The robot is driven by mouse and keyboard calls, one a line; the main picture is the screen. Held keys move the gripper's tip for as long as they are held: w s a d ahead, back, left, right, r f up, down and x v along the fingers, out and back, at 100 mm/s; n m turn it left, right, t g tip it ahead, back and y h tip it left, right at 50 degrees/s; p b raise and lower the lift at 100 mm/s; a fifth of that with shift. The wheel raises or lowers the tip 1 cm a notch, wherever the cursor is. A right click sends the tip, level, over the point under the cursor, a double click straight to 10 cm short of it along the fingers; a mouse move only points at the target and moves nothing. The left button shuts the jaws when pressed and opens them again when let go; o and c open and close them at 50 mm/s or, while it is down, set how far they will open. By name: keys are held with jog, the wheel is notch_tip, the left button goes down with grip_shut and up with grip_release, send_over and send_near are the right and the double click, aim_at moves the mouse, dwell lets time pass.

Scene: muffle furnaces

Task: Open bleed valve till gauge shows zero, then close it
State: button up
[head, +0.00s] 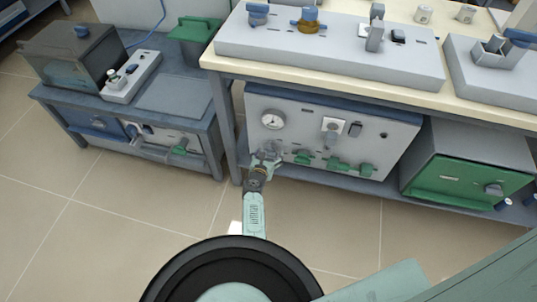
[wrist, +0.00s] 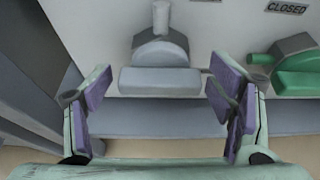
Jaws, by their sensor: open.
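A round white gauge (head: 273,119) is on the upper left of a grey panel (head: 385,133) under the bench; its reading is too small to tell. My gripper (head: 266,158) is at the panel's lower left, below the gauge. In the wrist view my gripper (wrist: 158,92) is open, with purple pads on either side of a grey valve with a bar handle (wrist: 160,80). The handle lies horizontal between the pads, and neither pad appears to press on it. No label names it as the bleed valve. A green valve handle (wrist: 296,82) is right of it, under a "CLOSED" label (wrist: 287,7).
Several green valves (head: 337,164) line the panel's lower edge, right of my gripper. A table leg (head: 225,130) stands close on the left. A green-fronted box (head: 470,180) is at the right. The floor in front is clear.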

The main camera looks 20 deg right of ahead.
jog(key=v, duration=1.2)
jog(key=shift+a, duration=0.1)
dwell(0.6)
